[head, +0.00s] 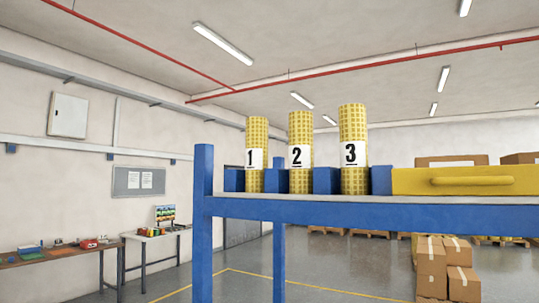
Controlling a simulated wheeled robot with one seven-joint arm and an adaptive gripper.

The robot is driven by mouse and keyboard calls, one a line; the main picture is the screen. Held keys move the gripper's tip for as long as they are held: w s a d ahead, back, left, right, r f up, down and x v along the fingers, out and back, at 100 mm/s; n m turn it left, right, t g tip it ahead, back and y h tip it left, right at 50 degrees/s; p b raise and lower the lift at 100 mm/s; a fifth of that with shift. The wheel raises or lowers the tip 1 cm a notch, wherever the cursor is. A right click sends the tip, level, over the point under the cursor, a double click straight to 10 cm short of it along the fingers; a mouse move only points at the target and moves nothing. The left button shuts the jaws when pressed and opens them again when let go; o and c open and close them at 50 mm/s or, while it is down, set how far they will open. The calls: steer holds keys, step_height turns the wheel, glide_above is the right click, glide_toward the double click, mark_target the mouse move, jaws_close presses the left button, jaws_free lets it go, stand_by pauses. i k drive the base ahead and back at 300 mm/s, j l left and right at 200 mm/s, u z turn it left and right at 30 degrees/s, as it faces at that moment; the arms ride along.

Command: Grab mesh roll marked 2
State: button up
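The mesh roll marked 2 (300,126) is yellow with a white label. It stands upright on the blue shelf (375,211), between blue blocks. The mesh roll marked 1 (257,132) stands to its left and the mesh roll marked 3 (353,124) to its right, both upright and similar in look. The lower ends of the rolls sit between the blocks. My gripper is not in view.
A yellow case with a handle (452,181) lies on the shelf at the right, with cardboard boxes (451,161) behind. A blue post (203,225) bounds the shelf at the left. Stacked boxes (431,268) stand on the floor. The space above the rolls is clear.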

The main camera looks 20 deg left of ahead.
mark_target(301, 140)
steer(key=u, duration=0.85)
